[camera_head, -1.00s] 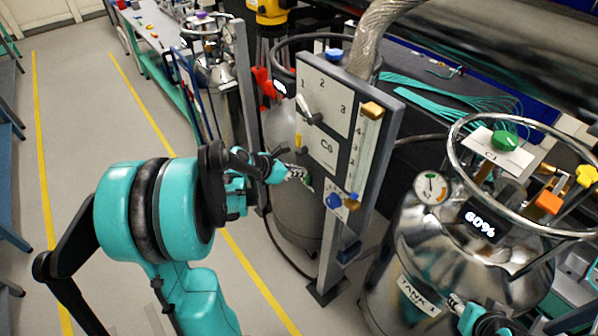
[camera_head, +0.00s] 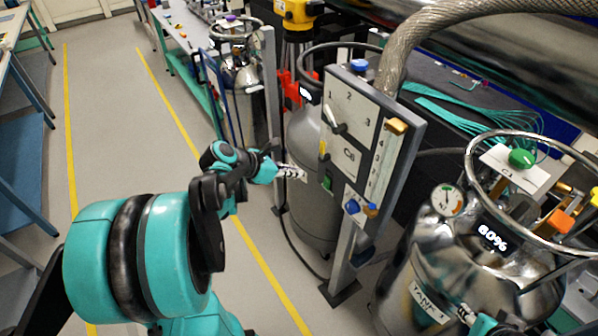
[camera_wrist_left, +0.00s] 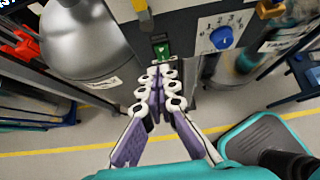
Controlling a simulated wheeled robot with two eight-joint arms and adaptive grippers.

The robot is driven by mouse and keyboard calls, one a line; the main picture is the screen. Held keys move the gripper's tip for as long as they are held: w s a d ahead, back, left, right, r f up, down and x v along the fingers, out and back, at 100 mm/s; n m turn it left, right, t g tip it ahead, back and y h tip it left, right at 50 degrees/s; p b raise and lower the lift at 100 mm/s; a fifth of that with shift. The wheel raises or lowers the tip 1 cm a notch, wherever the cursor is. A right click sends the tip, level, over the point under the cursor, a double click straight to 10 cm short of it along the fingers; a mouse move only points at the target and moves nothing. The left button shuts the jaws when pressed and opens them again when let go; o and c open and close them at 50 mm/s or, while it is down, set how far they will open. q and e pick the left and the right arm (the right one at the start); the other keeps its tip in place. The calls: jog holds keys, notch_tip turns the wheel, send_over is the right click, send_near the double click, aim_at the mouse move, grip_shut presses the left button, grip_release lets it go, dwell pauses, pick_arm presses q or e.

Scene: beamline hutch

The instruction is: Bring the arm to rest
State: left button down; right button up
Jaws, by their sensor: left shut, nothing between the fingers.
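My left arm reaches in from the left. Its gripper (camera_head: 300,173) is shut and empty, just left of the lower part of an upright control panel (camera_head: 350,150). In the left wrist view its white-and-purple fingers (camera_wrist_left: 162,72) come together just below a green switch (camera_wrist_left: 161,50) on the panel; I cannot tell whether they touch anything. The panel has a lever (camera_head: 334,116) beside the digits, a yellow slider (camera_head: 397,126) and a blue knob (camera_head: 352,206). Part of my right gripper (camera_head: 465,313) shows at the bottom right; its fingers are too small to read.
A grey cylinder (camera_head: 310,205) stands behind the panel. Open floor with yellow lines (camera_head: 180,125) lies to the left.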

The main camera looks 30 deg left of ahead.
pick_arm(q)
jog(key=shift+d, duration=0.1)
dwell(0.5)
jog(key=s+d+m+g+y, duration=0.1)
jog(key=s+d+m, duration=0.5)
jog(key=m, duration=0.9)
jog(key=s+d+m+g+y, duration=0.1)
jog(key=s+d+m+y, duration=0.2)
jog(key=s+d+m, duration=0.4)
jog(key=d+m, duration=0.4)
jog(key=m, duration=0.5)
jog(key=shift+d+f, duration=0.15)
jog(key=shift+d, duration=0.15)
